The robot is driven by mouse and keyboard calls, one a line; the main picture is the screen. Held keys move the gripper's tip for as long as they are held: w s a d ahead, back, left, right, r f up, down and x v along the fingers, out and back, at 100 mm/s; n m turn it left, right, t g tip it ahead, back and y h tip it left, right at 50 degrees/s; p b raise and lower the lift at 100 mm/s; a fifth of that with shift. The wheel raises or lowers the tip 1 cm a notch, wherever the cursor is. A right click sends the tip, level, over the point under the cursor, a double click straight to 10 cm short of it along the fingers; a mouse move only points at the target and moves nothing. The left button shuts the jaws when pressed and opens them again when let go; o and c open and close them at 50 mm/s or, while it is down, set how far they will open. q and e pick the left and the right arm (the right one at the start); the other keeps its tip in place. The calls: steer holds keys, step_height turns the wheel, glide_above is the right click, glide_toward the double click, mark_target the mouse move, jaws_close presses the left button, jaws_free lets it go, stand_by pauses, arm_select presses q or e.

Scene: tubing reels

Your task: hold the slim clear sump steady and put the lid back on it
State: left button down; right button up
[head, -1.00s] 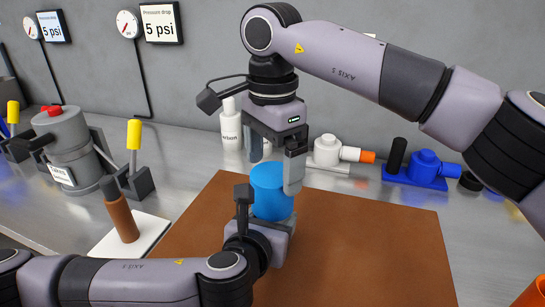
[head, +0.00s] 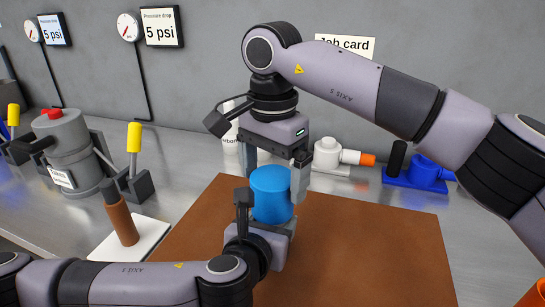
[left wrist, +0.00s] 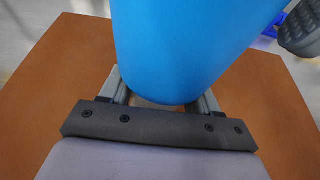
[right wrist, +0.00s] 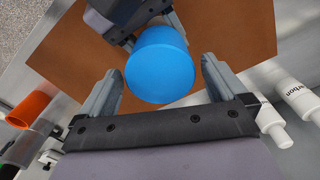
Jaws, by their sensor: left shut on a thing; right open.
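A blue cylindrical lid (head: 271,195) stands upright over my left gripper (head: 266,228), above the brown mat. It fills much of the left wrist view (left wrist: 195,45). A pale clear edge of the slim sump (left wrist: 156,101) shows under it, between the left fingers; the rest of the sump is hidden. My left gripper is shut on the sump. My right gripper (head: 276,182) is open, pointing down, with its fingers on either side of the lid's upper part. In the right wrist view the lid (right wrist: 160,65) lies between and beyond the open fingertips, apart from them.
The brown mat (head: 370,250) is clear to the right. Behind it stand a white housing (head: 328,153) and a blue housing (head: 420,170). A brown-handled tool (head: 122,222) stands on a white pad at left, near a grey pot (head: 68,145). An orange object (head: 535,295) is at lower right.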

steer(key=shift+f, duration=2.35)
steer(key=c, duration=1.1)
steer(key=shift+m, duration=1.6)
steer(key=o, duration=1.1)
